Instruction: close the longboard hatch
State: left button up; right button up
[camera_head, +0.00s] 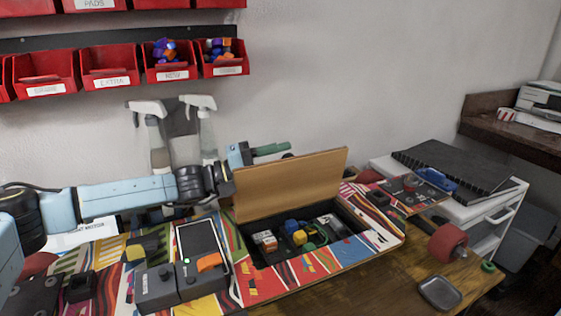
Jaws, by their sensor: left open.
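The longboard (330,262) lies on the workbench with a colourful patterned deck. Its hatch lid (292,184), a tan wooden panel, stands raised along the back edge of the opening. The open compartment (264,225) is dark inside and holds several small parts, among them a yellow and blue piece (297,234). My left arm reaches in from the left, and my left gripper (226,181) is at the lid's left edge, open. Its fingertips are small and partly hidden near the lid, and I cannot tell whether they touch it. My right gripper is not in view.
A grey device (165,287) with an orange switch sits on the deck left of the compartment. Spray bottles (204,130) stand behind my left arm. Red bins (110,66) hang on the wall. A red wheel (447,242) and a grey dish (439,292) are at the right.

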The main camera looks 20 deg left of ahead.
pick_arm(q)
jog(key=shift+s+a, duration=0.25)
jog(key=shift+a, duration=0.15)
jog(key=v, duration=1.2)
jog(key=shift+s+a+f+p, duration=0.1)
jog(key=shift+p, duration=0.3)
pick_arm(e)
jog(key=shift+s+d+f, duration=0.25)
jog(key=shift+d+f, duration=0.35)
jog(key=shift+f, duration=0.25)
